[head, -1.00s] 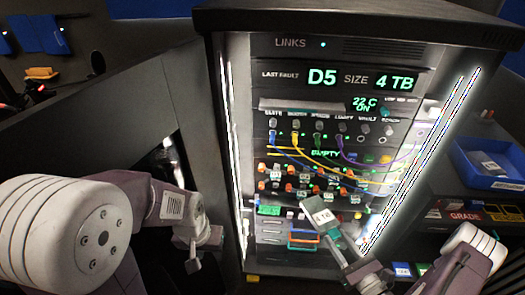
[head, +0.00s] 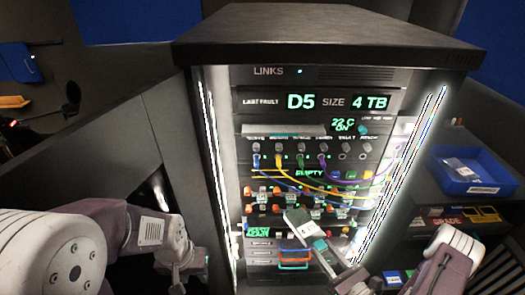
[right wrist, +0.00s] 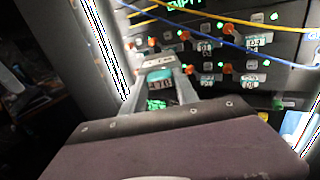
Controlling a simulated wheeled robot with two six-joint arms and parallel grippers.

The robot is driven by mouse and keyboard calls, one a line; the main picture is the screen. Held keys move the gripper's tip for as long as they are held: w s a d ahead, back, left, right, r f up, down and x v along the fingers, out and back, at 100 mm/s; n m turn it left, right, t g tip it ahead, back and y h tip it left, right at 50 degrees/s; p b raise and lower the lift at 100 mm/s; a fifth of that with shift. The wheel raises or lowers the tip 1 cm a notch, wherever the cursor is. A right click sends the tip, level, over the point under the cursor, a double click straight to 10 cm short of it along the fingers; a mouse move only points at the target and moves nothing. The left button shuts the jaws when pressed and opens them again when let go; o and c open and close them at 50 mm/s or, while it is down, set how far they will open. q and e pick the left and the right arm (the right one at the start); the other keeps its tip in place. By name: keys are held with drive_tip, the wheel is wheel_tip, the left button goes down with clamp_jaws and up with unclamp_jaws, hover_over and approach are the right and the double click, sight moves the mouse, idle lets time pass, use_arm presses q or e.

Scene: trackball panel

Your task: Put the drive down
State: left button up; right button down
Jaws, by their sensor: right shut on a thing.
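My right gripper (head: 318,243), low in front of the rack, is shut on a grey drive (head: 301,221). The drive points up and is tilted to the left, near the lower rows of drive bays (head: 290,200). In the right wrist view the drive (right wrist: 157,61) is between the fingers, with a teal part below its end. I cannot tell whether it touches the rack. My left gripper (head: 181,275) hangs low at the left, apart from the rack; its fingers are too unclear to judge.
The rack display (head: 315,102) reads D5 and 4 TB. Yellow, blue and purple cables (head: 330,180) hang across the rack front above the bays. Blue and orange handles (head: 295,259) lie below. A blue bin (head: 467,172) stands on a shelf at the right.

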use_arm(q)
drive_tip(key=shift+w+a, duration=0.1)
use_arm(e)
drive_tip(key=shift+w+a, duration=0.1)
drive_tip(key=shift+a, duration=0.05)
